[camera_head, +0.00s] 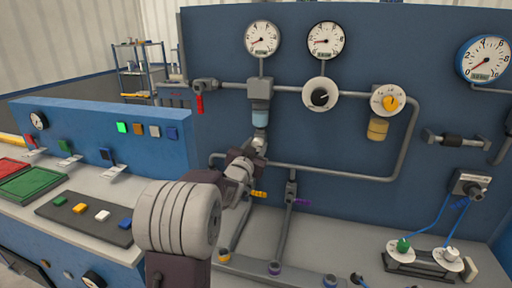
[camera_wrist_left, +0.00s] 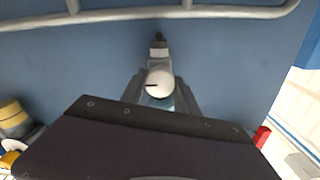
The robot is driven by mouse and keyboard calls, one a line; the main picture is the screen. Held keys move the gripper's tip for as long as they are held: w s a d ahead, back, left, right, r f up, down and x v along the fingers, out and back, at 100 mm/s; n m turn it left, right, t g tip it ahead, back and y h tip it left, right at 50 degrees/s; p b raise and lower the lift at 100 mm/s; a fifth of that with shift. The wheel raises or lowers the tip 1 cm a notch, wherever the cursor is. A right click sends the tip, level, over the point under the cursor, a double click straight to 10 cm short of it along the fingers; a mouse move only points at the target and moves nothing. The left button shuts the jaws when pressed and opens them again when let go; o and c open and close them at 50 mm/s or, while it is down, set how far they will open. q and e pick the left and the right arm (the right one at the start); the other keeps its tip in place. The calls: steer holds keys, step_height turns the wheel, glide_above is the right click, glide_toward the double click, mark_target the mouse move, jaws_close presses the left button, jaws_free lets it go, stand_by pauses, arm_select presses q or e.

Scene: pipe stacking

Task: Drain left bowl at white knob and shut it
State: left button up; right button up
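The left bowl (camera_head: 260,114) is pale blue and hangs under a grey unit on the blue panel. Its white knob (camera_head: 259,142) is at the lower end, partly hidden by my left gripper (camera_head: 248,160). The left wrist view shows the round white knob (camera_wrist_left: 160,83) with a dark mark on its face. There, the grey fingers of my left gripper (camera_wrist_left: 158,92) lie on both sides of it with no clear gap. My right gripper is in neither view.
A yellow bowl (camera_head: 377,130) hangs farther right. A red-handled valve (camera_head: 199,102) is left of the left bowl. Grey pipes (camera_head: 330,172) run close behind and below my left gripper. A blue console (camera_head: 105,135) stands at the left.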

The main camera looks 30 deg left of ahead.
arm_select(q)
jaws_close()
steer(key=n, duration=0.7)
steer(key=shift+n, duration=0.3)
steer(key=n+p, duration=0.1)
steer(key=n, duration=0.4)
steer(key=shift+n+p, duration=0.6)
steer(key=shift+n, duration=2)
steer(key=shift+f, duration=0.1)
